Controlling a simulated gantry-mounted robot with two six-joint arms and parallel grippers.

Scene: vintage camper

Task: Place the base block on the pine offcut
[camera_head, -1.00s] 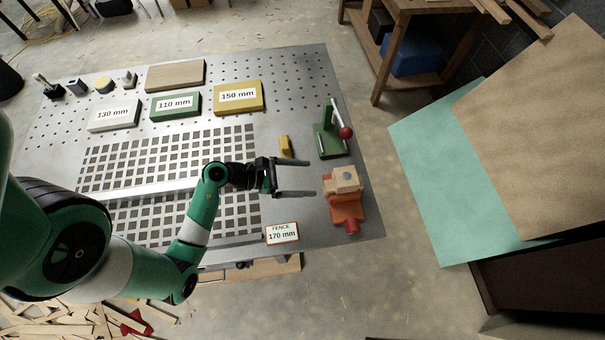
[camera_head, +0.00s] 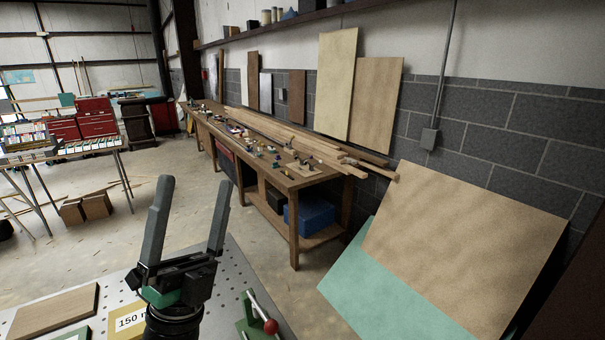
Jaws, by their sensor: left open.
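My left gripper (camera_head: 194,185) points upward in the head view, with its two dark fingers wide apart and nothing between them. It is in front of the far edge of the perforated metal table. A flat wooden board (camera_head: 52,312), which may be the pine offcut, lies on the table at the lower left, left of the gripper. I cannot make out the base block now. The small wooden block on the orange vise, seen earlier, is out of the picture. My right gripper is not in view.
A yellow 150 mm block (camera_head: 122,318) and a green clamp with a red knob (camera_head: 255,318) stand on the metal table (camera_head: 225,295). Beyond a strip of floor is a cluttered wooden workbench (camera_head: 290,180). Large sheets lean at the right, including a brown panel (camera_head: 460,250).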

